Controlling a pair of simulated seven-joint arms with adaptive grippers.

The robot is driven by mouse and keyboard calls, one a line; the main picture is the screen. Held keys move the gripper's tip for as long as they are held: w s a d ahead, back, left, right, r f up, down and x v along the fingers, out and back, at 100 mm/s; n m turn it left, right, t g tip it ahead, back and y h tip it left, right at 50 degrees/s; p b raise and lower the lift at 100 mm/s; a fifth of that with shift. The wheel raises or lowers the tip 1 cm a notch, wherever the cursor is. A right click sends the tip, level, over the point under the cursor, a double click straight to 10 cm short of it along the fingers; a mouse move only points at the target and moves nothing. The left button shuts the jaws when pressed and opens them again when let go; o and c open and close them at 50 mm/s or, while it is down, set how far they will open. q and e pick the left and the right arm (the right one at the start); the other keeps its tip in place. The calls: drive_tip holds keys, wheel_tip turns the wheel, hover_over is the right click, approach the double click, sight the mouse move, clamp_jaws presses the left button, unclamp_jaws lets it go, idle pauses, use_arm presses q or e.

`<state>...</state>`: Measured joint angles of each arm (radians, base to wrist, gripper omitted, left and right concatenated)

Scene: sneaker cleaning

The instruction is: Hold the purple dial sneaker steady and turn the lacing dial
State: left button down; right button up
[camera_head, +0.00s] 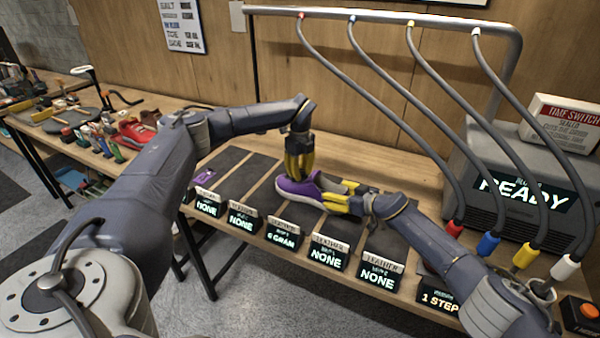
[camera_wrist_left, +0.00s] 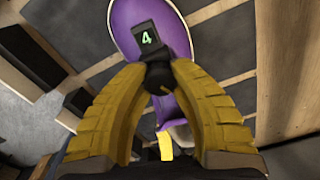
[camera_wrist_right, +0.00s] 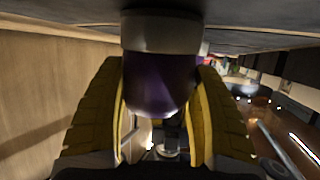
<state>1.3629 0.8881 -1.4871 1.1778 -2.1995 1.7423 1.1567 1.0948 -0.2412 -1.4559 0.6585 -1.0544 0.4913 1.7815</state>
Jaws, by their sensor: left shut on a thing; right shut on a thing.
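The purple dial sneaker (camera_head: 296,187) with a pale sole lies on a dark mat on the bench. My left gripper (camera_head: 300,176) comes down from above; in the left wrist view its yellow fingers are shut on the black lacing dial (camera_wrist_left: 158,76). A small black display by the dial reads a green 4 (camera_wrist_left: 147,38). My right gripper (camera_head: 335,197) reaches in low from the right and is shut on one end of the sneaker. In the right wrist view the purple sneaker end (camera_wrist_right: 162,85) sits between its fingers.
Several small signs (camera_head: 325,254) line the bench's front edge. A grey machine reading READY (camera_head: 520,192) stands at the right, with hoses from a rail hanging to coloured plugs. A red shoe (camera_head: 135,134) and tools crowd the left bench.

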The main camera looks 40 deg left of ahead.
sight(300, 171)
use_arm(q)
drive_tip(key=shift+d, duration=0.1)
use_arm(e)
drive_tip(key=shift+d+f, duration=0.1)
drive_tip(key=shift+f, duration=0.1)
use_arm(q)
drive_tip(key=c, duration=1)
unclamp_jaws()
drive_tip(key=shift+o, duration=0.2)
wheel_tip(300, 171, up, 12)
use_arm(e)
drive_tip(key=o, duration=1.4)
drive_tip(key=shift+o, duration=0.7)
drive_tip(key=shift+r, duration=0.15)
